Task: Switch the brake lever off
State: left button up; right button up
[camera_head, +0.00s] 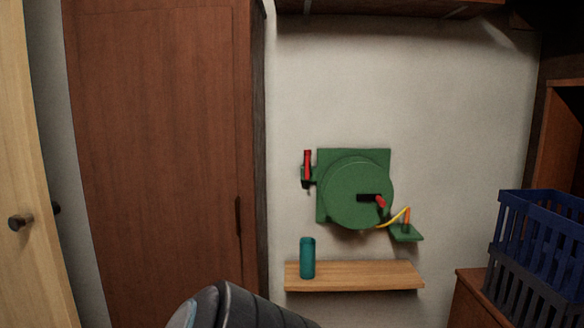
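A green round device (345,192) on a square green plate is mounted on the white wall. A red lever (307,164) stands upright at its left side, on a small dark mount. A black handle with a red knob (380,201) sits on the front of the round part. The frame does not show which of these is the brake lever. A dark grey rounded part of my arm (235,308) shows at the bottom edge. Neither gripper is in view.
A wooden shelf (354,276) below the device holds a teal bottle (307,258). A small green ledge (407,234) with a yellow wire is at the device's lower right. A blue crate (540,240) stands on a cabinet at right. A brown wardrobe (160,150) stands at left.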

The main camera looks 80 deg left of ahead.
aim_at(307, 152)
jog(key=u, duration=2.5)
jog(key=i+j+u, duration=0.3)
jog(key=i, duration=0.55)
jog(key=i+l+u, duration=0.1)
jog(key=i+u, duration=0.2)
jog(key=i, duration=0.55)
